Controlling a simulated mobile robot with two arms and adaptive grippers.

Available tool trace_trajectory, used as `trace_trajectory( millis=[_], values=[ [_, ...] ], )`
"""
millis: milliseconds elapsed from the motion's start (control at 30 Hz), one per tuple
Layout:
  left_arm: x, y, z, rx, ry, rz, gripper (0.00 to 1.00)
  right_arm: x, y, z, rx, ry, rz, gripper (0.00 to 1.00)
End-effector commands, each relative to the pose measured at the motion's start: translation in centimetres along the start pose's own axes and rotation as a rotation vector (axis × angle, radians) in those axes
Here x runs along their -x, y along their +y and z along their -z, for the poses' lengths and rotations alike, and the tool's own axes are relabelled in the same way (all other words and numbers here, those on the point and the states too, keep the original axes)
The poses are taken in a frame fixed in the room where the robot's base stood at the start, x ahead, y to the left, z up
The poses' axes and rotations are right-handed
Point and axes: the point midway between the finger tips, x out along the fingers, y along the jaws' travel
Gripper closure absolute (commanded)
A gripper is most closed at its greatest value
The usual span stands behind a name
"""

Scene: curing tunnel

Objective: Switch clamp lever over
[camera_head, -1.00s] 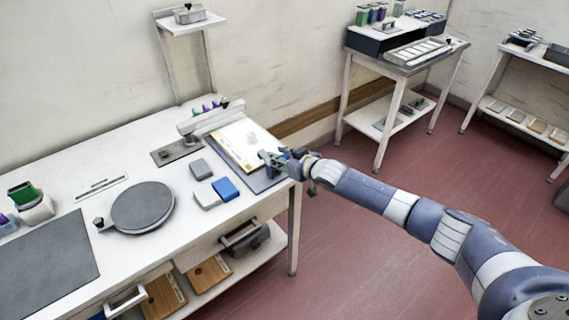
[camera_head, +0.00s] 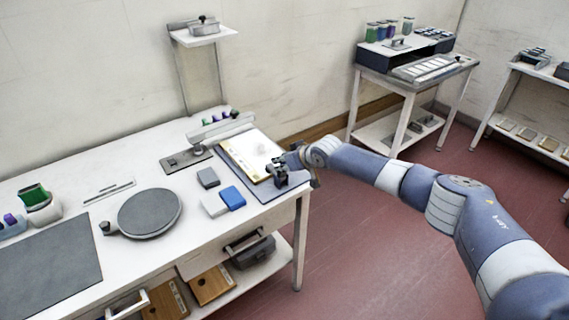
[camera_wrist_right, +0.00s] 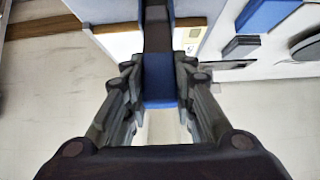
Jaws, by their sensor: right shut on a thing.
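My right gripper (camera_head: 280,172) is at the right edge of the white table, over the dark base of a board with a pale yellow-edged sheet (camera_head: 252,153). In the right wrist view its two dark fingers (camera_wrist_right: 160,105) close around a dark bar with a blue part (camera_wrist_right: 158,76), which looks like the clamp lever. In the head view the gripper hides most of this lever. My left gripper is not in view.
On the table (camera_head: 150,160) are a blue block (camera_head: 232,198), a grey block (camera_head: 208,178), a round grey plate (camera_head: 150,213) and a dark mat (camera_head: 45,265). A pale bar (camera_head: 221,128) stands behind the board. Red floor (camera_head: 365,240) is open to the right.

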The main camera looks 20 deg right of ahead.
Motion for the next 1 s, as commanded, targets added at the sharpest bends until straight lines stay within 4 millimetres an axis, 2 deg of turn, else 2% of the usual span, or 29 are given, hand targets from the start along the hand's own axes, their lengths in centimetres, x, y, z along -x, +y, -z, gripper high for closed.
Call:
trace_trajectory(
  millis=[300, 333, 400, 767, 1000],
  values=[
    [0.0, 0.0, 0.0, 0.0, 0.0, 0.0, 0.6, 0.0, 0.2, 0.1, 0.001, 0.0, -0.003, 1.0],
    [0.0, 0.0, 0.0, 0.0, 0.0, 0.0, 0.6, 0.0, 0.2, 0.1, 0.001, 0.0, -0.003, 0.69],
    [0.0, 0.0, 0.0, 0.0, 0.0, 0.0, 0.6, 0.0, 0.2, 0.1, 0.0, 0.0, -0.003, 0.55],
    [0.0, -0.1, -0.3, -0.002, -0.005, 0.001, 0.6, 0.1, 0.1, 0.0, 0.0, 0.0, -0.001, 0.55],
    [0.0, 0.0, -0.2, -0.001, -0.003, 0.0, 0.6, 1.6, 0.1, 0.0, 0.0, 0.0, 0.001, 0.55]
  ],
)
